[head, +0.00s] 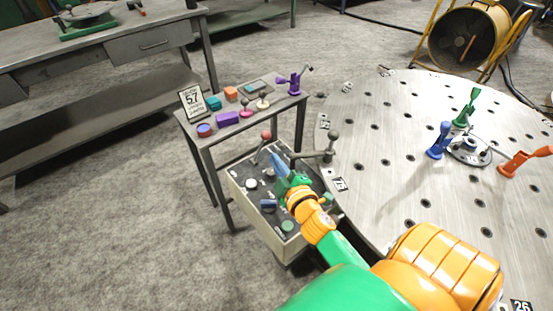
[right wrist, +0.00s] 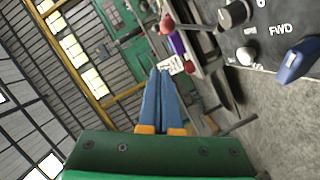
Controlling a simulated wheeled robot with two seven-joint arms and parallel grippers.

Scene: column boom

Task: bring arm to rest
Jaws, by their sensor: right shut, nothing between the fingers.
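My right arm, green and orange, comes in from the lower right of the head view. Its right gripper (head: 278,161) has blue fingers that lie together over the grey control box (head: 242,204). In the right wrist view the two blue fingers (right wrist: 160,72) meet at their tips with nothing between them. Part of the control panel (right wrist: 265,50) shows at the upper right there, with a black knob (right wrist: 235,13) and a blue switch (right wrist: 299,61) by the label FWD. My left gripper is not in view.
A red-knobbed lever (head: 265,136) and a grey-knobbed lever (head: 332,140) stand near the gripper. A small side table (head: 207,138) holds coloured blocks and a 57 sign (head: 192,100). A round perforated table (head: 385,130) fills the right. Open floor (head: 110,230) lies left.

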